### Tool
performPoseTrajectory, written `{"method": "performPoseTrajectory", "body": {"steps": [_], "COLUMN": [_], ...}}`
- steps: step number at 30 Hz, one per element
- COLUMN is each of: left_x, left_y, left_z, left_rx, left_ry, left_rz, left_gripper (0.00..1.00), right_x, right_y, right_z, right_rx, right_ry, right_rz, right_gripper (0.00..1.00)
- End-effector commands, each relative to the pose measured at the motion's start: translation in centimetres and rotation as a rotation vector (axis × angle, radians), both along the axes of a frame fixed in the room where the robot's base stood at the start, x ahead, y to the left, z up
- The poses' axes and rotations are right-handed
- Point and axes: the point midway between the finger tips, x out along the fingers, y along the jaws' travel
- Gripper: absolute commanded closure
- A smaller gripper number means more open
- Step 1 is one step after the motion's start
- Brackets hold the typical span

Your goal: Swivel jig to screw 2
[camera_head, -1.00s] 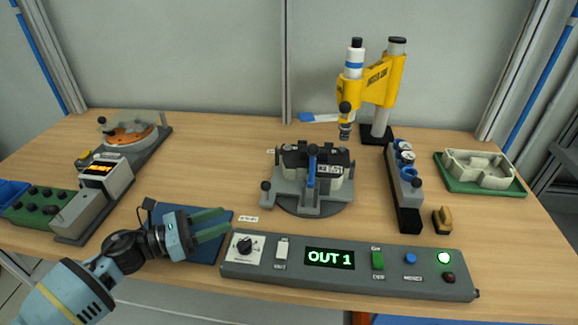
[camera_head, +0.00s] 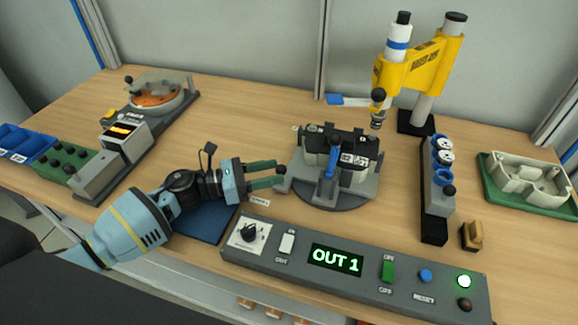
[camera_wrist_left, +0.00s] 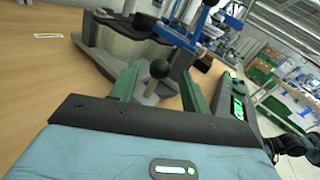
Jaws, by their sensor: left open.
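The jig (camera_head: 335,168) sits on a round grey swivel base in the middle of the bench. It holds a black-topped part under a blue clamp lever (camera_head: 332,158). A black ball knob (camera_head: 281,170) sticks out at its left side. My left gripper (camera_head: 279,175) is open, with its green fingertips at this knob. In the left wrist view the knob (camera_wrist_left: 159,69) shows between the two open fingers; I cannot tell whether they touch it. The yellow screwdriver stand (camera_head: 412,65) rises behind the jig, its tip at the jig's back right. My right gripper is not in view.
The control panel (camera_head: 310,262) along the front edge reads OUT 1, with a green lamp lit. A dark rack (camera_head: 436,200) and a green tray (camera_head: 557,203) stand to the right. A feeder (camera_head: 125,140) and bins (camera_head: 25,141) stand at the left.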

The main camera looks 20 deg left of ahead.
Motion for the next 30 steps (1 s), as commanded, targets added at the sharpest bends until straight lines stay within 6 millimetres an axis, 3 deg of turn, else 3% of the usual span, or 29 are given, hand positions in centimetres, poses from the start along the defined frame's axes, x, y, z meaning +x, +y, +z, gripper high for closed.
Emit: {"method": "performPoseTrajectory", "body": {"steps": [9, 21, 30], "left_x": [2.3, 2.6, 2.6], "left_y": [-3.6, -4.3, -4.2], "left_z": [0.3, 0.0, 0.1], "left_rx": [-0.001, 0.0, 0.0], "left_ry": [-0.003, 0.0, 0.0], "left_rz": [0.001, 0.0, 0.0], "left_gripper": [0.54, 0.54, 0.92], "right_x": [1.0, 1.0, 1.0], "right_y": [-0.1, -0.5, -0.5], "right_z": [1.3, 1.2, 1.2], "right_rx": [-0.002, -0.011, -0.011], "right_ry": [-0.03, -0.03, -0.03], "right_rz": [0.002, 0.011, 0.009], "right_gripper": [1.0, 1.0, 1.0]}}
